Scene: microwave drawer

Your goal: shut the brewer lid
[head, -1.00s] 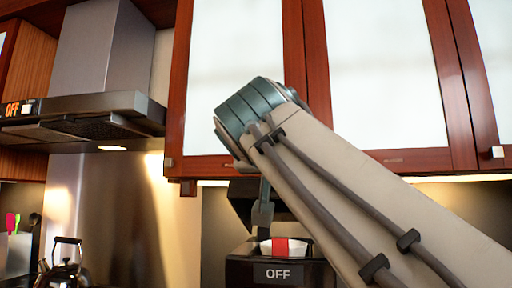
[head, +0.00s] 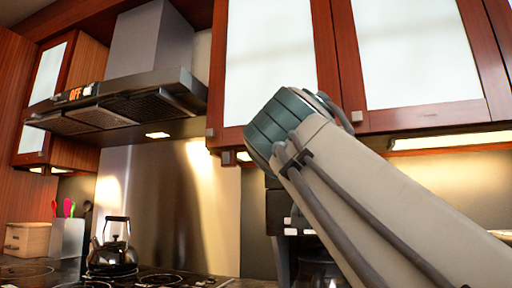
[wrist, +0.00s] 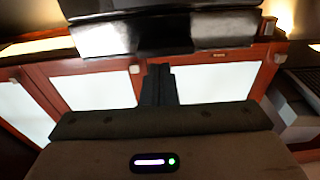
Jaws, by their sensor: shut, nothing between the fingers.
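The brewer (head: 318,268) is dark and stands low in the head view, largely hidden behind my arm. A dark upper part of it (head: 276,208) shows left of the arm; I cannot tell there how far the lid is open. In the wrist view a glossy black surface (wrist: 150,37), which looks like part of the brewer, fills the top middle. My gripper (wrist: 158,70) is shut and empty, its dark fingertips close below that surface in the picture. Whether they touch it is unclear. In the head view the fingers cannot be made out clearly.
Wall cabinets (head: 425,58) with white panels hang above and behind my arm. A range hood (head: 130,100) is at left. A kettle (head: 113,255) stands on the stove, with a utensil holder (head: 67,238) and a wooden box (head: 28,239) further left.

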